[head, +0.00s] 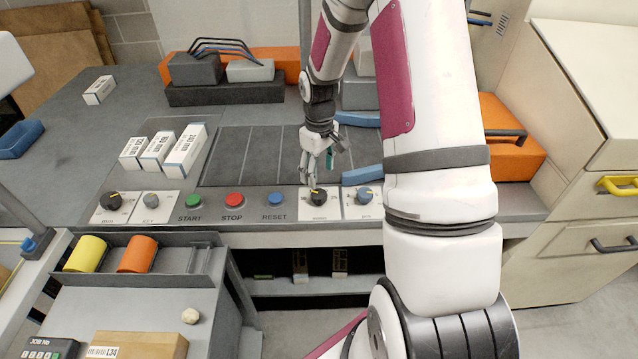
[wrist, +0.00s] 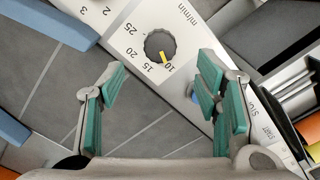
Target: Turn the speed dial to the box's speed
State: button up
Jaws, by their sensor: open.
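The speed dial (wrist: 160,45) is a round black knob with a yellow pointer on a white plate marked m/min, with 10, 15, 20 and 25 around it. Its pointer is at about the 10, on the side toward 15. In the head view the dial (head: 318,198) sits on the console's front strip. My gripper (head: 314,181) is open just above and behind it. In the wrist view my gripper (wrist: 160,85) has its teal-padded fingers wide apart, with the dial beyond and between them, apparently untouched. A brown box (head: 138,346) with an L34 label lies at the lower left.
Left of the dial are the blue RESET (head: 276,199), red STOP (head: 233,200) and green START (head: 193,201) buttons. A blue-grey knob (head: 364,196) is on its right. Several white boxes (head: 185,150) stand on the bench. A JOB No display (head: 50,348) is beside the brown box.

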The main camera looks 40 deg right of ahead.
jog(key=shift+r, duration=1.9)
jog(key=s+a+r+m+t, duration=0.1)
jog(key=s+a+r, duration=0.35)
jog(key=r, duration=0.35)
jog(key=s+a+r+t+h, duration=0.1)
jog(key=s+a+r, duration=0.35)
jog(key=r, duration=0.35)
jog(key=s+a+r+m+t, duration=0.1)
jog(key=s+a+r+t, duration=0.15)
jog(key=a+r, duration=0.35)
jog(key=s+a+r+t+y, duration=0.1)
jog(key=s+a+r, duration=0.2)
jog(key=s, duration=0.7)
jog(key=shift+s+r, duration=0.3)
jog(key=shift+r, duration=0.3)
